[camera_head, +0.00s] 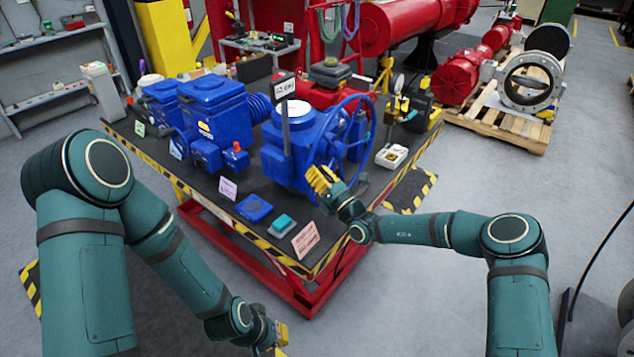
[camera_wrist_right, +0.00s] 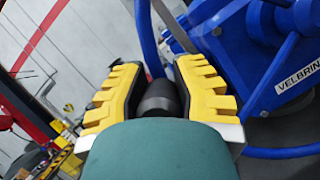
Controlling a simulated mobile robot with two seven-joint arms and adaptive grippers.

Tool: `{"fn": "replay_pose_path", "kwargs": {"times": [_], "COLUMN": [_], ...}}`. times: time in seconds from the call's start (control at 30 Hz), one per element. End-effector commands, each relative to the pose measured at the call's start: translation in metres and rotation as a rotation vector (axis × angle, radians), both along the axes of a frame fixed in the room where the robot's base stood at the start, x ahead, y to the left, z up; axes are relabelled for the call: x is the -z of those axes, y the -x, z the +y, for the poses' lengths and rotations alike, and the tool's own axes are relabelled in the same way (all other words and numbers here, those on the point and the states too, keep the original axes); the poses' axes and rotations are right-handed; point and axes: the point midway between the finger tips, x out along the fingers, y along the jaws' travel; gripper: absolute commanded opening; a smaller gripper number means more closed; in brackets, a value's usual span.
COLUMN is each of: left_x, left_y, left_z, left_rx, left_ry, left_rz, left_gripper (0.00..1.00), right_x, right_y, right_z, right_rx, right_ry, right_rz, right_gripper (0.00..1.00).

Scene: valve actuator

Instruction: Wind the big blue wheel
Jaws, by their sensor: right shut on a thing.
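The big blue wheel (camera_head: 373,124) stands upright on the front right side of the blue valve actuator (camera_head: 283,160) on the table. In the right wrist view, its blue rim (camera_wrist_right: 149,42) runs up from a dark round handle (camera_wrist_right: 158,98). My right gripper (camera_head: 320,180) is at the wheel's lower front part. Its yellow fingers also show in the right wrist view (camera_wrist_right: 158,95), on either side of the handle and shut on it. My left gripper (camera_head: 277,340) hangs low at the bottom edge of the head view, away from the wheel; its fingers are partly cut off.
The black-topped table (camera_head: 235,222) has a striped edge and red frame. More blue machines (camera_head: 205,105) stand to the left. A blue pad (camera_head: 254,208), a teal box (camera_head: 283,225) and a pink sign (camera_head: 305,240) lie near the front edge. Clear floor lies in front.

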Motion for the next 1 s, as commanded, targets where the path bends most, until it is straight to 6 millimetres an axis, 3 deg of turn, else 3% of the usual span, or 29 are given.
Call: {"fn": "replay_pose_path", "kwargs": {"times": [0.6, 0.63, 0.7, 0.73, 1.0], "left_x": [-0.0009, -0.0009, -0.0009, -0.0009, -0.001], "left_y": [0.0, -0.0001, 0.0, 0.0, 0.0], "left_z": [0.0, 0.0, 0.0, 0.0, 0.0], "left_rx": [0.0, 0.0, 0.0, 0.0, 0.0], "left_ry": [0.0, 0.0, 0.0, 0.0, 0.0], "left_rz": [0.0, 0.0, 0.0, 0.0, 0.0], "left_gripper": [0.0, 0.0, 0.0, 0.0, 0.0], "right_x": [-0.0057, -0.0056, -0.0055, -0.0055, -0.0055], "right_y": [-0.0052, -0.005, -0.0051, -0.0051, -0.0055], "right_z": [0.0004, 0.0004, 0.0003, 0.0002, -0.0004], "right_rx": [-0.002, -0.002, -0.002, -0.002, -0.001], "right_ry": [0.0, 0.0, 0.0, 0.0, -0.001], "right_rz": [-0.002, -0.002, -0.002, -0.002, -0.002], "right_gripper": [0.0, 0.29, 0.53, 0.61, 0.61]}}
